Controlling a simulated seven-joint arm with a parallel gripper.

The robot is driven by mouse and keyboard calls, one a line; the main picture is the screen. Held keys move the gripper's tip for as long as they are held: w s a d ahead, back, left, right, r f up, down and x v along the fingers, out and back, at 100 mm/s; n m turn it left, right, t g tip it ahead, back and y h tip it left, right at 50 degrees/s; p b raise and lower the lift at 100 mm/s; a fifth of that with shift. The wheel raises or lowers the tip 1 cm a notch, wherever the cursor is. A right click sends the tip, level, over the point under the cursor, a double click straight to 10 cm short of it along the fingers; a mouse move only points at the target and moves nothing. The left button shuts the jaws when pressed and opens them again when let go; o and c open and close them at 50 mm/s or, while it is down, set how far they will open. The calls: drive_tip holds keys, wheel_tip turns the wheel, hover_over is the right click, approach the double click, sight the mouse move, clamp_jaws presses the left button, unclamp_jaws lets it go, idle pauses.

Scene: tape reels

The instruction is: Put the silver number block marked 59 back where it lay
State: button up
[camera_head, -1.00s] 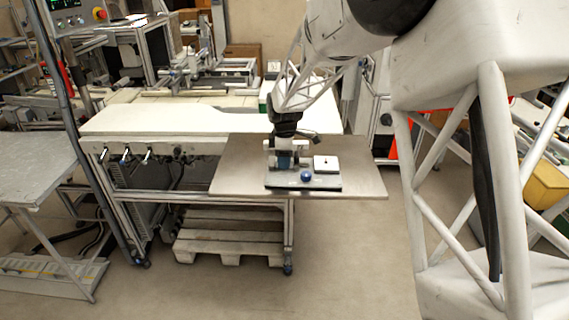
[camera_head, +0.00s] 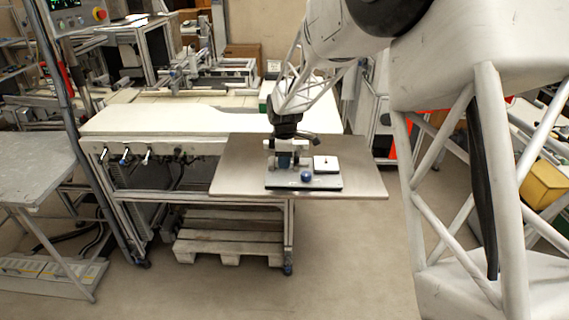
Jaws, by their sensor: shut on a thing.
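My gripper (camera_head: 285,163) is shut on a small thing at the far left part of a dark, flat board. The held thing is mostly hidden by the fingers and too small to make out. I take it to be the silver number block, but no number 59 can be read. Whether it touches the board cannot be told. The board (camera_head: 290,187) lies on a brown-grey table top (camera_head: 235,178). A dark blue ball-like knob (camera_head: 306,176) is on the board, in front and to the right of my gripper. A white square piece (camera_head: 326,162) with a small dark dot is to the right.
A long white bench (camera_head: 160,120) adjoins the table top at the left and back. A green-sided box (camera_head: 265,96) stands behind my gripper. A wooden pallet (camera_head: 228,243) lies below. The table top is bare left and right of the board.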

drive_tip(key=shift+r, duration=0.15)
clamp_jaws()
drive_tip(key=shift+r, duration=2.85)
drive_tip(key=shift+w+d, duration=0.1)
drive_tip(key=shift+d, duration=0.05)
